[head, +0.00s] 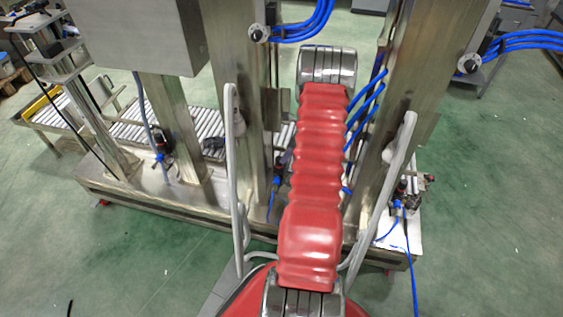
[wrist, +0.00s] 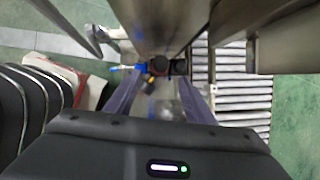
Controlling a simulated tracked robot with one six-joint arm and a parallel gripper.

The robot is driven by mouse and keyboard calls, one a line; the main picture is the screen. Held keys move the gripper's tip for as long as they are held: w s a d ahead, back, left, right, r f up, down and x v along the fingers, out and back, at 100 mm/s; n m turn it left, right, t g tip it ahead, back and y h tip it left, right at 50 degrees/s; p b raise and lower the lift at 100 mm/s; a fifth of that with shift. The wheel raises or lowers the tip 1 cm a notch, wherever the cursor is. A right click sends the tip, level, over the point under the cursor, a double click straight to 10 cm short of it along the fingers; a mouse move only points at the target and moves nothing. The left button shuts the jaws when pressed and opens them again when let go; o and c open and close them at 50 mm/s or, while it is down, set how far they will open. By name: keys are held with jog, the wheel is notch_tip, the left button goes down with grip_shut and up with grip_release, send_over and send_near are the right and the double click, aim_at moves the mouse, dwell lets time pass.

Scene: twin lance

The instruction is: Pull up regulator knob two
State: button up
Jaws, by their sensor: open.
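Regulators with dark knobs and blue fittings sit low on the steel frame in the head view: one at left (head: 161,140), one in the middle (head: 283,160) partly behind my arm, one at right (head: 400,190). No numbers are readable. In the wrist view, a regulator with a round dark knob (wrist: 159,64) lies ahead, between and beyond my fingertips. My gripper (wrist: 162,86) is open and empty, its two fingers reaching toward that knob, with no clear contact. My gripper is hidden in the head view.
Steel columns (head: 238,70) and (head: 425,100) stand close on both sides of my arm. A roller conveyor (head: 130,128) runs behind them; its rollers also show in the wrist view (wrist: 243,95). Blue hoses (head: 365,110) hang near my arm. Green floor is free in front.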

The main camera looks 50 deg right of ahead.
jog(key=x, duration=0.7)
jog(key=shift+f, duration=0.1)
jog(key=shift+c, duration=0.7)
grip_shut()
